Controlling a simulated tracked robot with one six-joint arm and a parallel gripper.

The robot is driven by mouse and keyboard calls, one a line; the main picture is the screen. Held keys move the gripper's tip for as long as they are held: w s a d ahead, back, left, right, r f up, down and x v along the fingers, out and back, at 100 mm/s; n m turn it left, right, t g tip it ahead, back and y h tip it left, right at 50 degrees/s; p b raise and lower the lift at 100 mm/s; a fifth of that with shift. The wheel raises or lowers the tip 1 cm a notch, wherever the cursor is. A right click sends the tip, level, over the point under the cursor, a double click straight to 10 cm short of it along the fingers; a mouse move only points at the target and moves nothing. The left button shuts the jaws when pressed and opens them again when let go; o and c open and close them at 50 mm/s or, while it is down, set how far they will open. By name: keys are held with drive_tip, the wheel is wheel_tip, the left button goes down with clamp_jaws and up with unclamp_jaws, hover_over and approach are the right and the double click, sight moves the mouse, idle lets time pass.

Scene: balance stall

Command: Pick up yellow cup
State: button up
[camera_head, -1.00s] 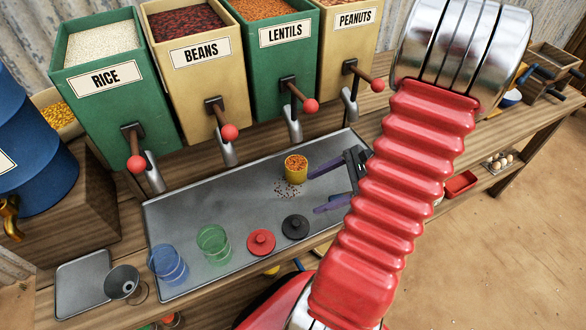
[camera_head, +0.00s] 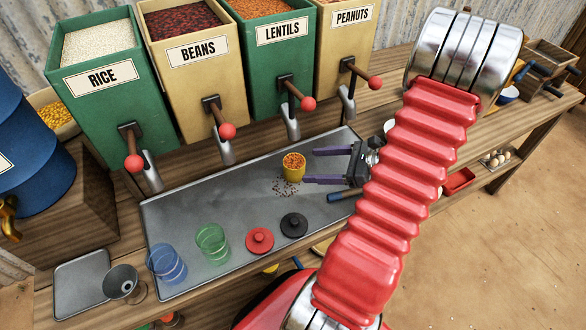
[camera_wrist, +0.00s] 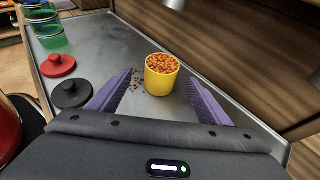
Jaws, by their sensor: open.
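The yellow cup (camera_head: 293,170) stands upright on the metal tray (camera_head: 190,225), filled with orange lentils. Some lentils lie spilled on the tray beside it. My gripper (camera_head: 308,166) has purple fingers and is open, just to the right of the cup in the head view. In the wrist view the yellow cup (camera_wrist: 160,80) stands ahead, between the lines of the two spread fingers and a little beyond their tips. Nothing is held by my gripper (camera_wrist: 162,80).
A black lid (camera_head: 294,225), a red lid (camera_head: 260,240), a green cup (camera_head: 212,243) and a blue cup (camera_head: 167,264) stand along the tray's front. Dispensers, including lentils (camera_head: 284,34), with spouts and red-knobbed levers rise behind.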

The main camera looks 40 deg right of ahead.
sight(304, 165)
drive_tip(key=x, duration=0.6)
drive_tip(key=shift+w+a+f, duration=0.1)
drive_tip(key=shift+w, duration=0.2)
drive_tip(key=shift+x, duration=2.65)
drive_tip(key=shift+f, duration=0.1)
drive_tip(key=shift+c, duration=0.2)
drive_tip(key=c, duration=1.2)
